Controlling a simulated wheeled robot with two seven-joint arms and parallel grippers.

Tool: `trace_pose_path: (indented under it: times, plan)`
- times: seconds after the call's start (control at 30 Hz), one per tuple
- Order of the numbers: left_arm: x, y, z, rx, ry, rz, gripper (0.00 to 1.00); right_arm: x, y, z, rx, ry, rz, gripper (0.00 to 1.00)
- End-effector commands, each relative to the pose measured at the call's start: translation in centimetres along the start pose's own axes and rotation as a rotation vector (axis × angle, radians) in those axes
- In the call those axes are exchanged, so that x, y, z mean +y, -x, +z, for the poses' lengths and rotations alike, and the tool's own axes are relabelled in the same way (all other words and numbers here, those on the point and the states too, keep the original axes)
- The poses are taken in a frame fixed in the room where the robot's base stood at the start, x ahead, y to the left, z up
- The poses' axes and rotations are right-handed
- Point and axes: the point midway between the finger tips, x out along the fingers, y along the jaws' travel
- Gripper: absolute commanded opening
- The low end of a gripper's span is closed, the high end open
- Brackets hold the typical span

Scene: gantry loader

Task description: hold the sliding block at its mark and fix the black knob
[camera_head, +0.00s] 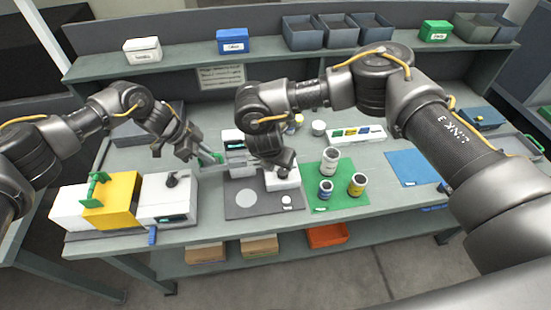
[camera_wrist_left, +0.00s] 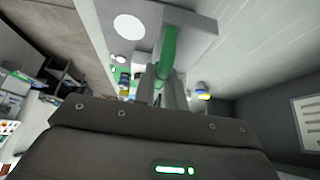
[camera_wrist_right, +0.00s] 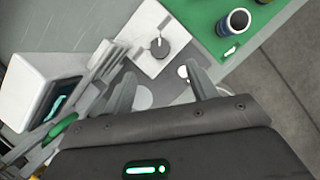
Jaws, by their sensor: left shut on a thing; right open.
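My left gripper (camera_head: 203,156) is shut on the green handle (camera_head: 212,158) beside the grey rails. In the left wrist view the green handle (camera_wrist_left: 168,58) stands between its fingers. My right gripper (camera_head: 284,172) is open above a white block (camera_head: 283,183) at the rails' right end. In the right wrist view the black knob (camera_wrist_right: 160,47) sits on the white block (camera_wrist_right: 148,32), beyond the open fingertips and apart from them. The right gripper partly hides this block in the head view. I cannot make out the sliding block's mark.
At the left stands a white and yellow unit (camera_head: 124,196) with its own green handle and dark knob. A dark mat (camera_head: 262,206) lies in front of the rails. A green mat (camera_head: 325,203) with several cans and a blue mat (camera_head: 410,168) lie to the right.

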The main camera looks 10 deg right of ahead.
Motion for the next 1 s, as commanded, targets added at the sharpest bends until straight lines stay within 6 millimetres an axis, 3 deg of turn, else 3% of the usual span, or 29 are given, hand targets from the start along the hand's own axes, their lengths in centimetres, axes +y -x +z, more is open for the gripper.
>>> trace_pose_path:
  times: [0.2, 0.53, 0.57, 0.8, 1.0]
  plan:
    - [-0.1, 0.1, 0.0, 0.001, 0.0, -0.002, 0.0, 0.1, 2.2, 0.0, 0.0, 0.001, 0.001, 0.57]
    - [-0.1, 0.1, 0.0, 0.001, 0.0, -0.002, 0.0, 0.0, 2.5, 0.0, 0.001, -0.001, 0.001, 0.57]
    - [-0.1, 0.1, 0.0, 0.001, 0.0, -0.002, 0.17, 0.0, 2.5, 0.0, 0.001, -0.001, 0.001, 0.57]
    - [0.0, 0.0, 0.0, 0.001, 0.0, -0.001, 0.47, 0.0, 2.5, 0.0, 0.001, -0.001, 0.001, 0.57]
    - [0.0, 0.0, 0.0, 0.001, 0.0, 0.0, 0.47, 0.0, 2.5, 0.0, 0.001, -0.001, 0.001, 0.57]
